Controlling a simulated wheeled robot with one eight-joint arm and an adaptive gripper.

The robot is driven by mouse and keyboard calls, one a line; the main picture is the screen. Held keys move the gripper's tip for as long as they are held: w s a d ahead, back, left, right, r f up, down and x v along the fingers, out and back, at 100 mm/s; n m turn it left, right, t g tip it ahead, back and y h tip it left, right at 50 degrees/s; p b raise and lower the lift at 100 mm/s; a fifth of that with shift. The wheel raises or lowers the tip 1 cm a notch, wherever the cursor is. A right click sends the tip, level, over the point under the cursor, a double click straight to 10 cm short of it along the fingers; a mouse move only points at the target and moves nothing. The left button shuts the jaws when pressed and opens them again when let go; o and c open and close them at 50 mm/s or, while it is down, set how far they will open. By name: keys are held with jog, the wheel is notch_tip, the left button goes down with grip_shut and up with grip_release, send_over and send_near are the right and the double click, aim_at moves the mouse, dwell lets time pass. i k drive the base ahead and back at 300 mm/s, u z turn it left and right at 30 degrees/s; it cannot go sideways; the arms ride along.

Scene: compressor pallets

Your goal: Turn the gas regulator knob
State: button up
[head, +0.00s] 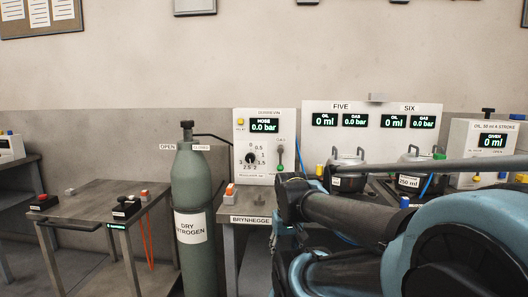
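The gas regulator knob (250,158) is a small round black knob with a light mark, on the front of a white panel (240,179). Numbers from 0 to 2.5 stand around its right and lower sides. The hose display (264,125) above it reads 0.0 bar. My arm fills the lower right, and its nearest visible joint is below and right of the panel, apart from the knob. I cannot make out my gripper in this view. Nothing touches the knob.
A green dry nitrogen cylinder (190,178) with a black top valve (187,131) stands left of the panel. A lever (281,154) with a green tip is right of the knob. Free wall lies above.

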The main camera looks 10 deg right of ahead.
aim_at(250, 157)
jog(key=z, duration=0.15)
jog(key=k, duration=0.85)
jog(key=z, duration=0.25)
